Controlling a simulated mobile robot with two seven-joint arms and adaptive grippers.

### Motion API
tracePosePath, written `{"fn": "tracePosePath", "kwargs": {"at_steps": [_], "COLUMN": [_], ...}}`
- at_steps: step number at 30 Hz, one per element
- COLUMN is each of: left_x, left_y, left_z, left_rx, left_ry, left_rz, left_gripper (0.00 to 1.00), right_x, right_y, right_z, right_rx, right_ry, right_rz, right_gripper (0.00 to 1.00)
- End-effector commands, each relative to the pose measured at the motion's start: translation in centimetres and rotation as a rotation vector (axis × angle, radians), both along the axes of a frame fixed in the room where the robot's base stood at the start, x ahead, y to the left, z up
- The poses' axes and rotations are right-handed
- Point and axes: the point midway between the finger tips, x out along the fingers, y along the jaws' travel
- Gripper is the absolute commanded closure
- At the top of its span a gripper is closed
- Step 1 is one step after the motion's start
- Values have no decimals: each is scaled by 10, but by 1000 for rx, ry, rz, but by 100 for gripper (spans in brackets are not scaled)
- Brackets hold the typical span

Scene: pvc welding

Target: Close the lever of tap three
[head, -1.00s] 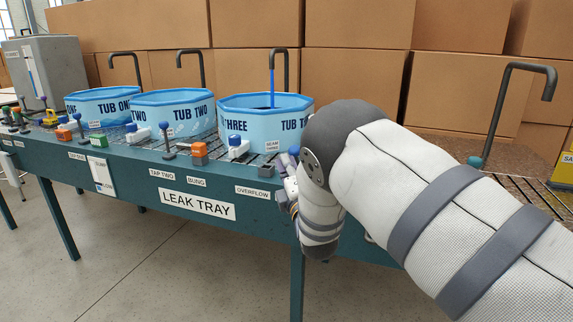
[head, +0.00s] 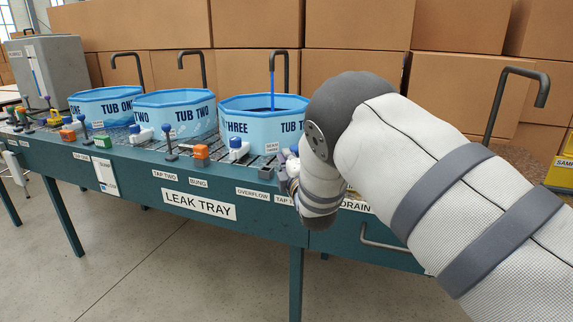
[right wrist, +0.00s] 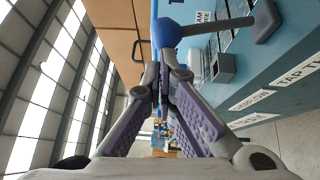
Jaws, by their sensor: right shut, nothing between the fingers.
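Tap three's lever shows in the right wrist view as a blue ball knob (right wrist: 168,33) on a grey rod running right to a grey base (right wrist: 266,22). In the head view my right arm hides most of it. My right gripper (right wrist: 162,76) is shut and empty, its fingertips just beside the knob; whether they touch is unclear. In the head view the gripper (head: 291,172) is small and partly hidden at the tray's front edge. Tub three (head: 248,120) is light blue, with a blue stream (head: 271,88) falling into it from a hooked spout. My left gripper is out of view.
The green leak tray (head: 140,172) carries tub two (head: 172,116) and tub one (head: 104,106) to the left. An orange block (head: 201,152), a white-and-blue fitting (head: 237,148) and tap two's lever (head: 168,137) stand along its front. Cardboard boxes (head: 358,45) fill the back.

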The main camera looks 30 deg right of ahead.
Motion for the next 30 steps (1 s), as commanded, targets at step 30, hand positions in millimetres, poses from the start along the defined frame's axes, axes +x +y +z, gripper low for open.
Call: {"fn": "tracePosePath", "kwargs": {"at_steps": [30], "left_x": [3], "left_y": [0], "left_z": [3], "left_rx": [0], "left_ry": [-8], "left_rz": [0], "left_gripper": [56], "right_x": [20], "right_y": [-24], "right_z": [20], "right_rx": [23], "right_ry": [20], "right_rz": [0], "right_gripper": [100]}}
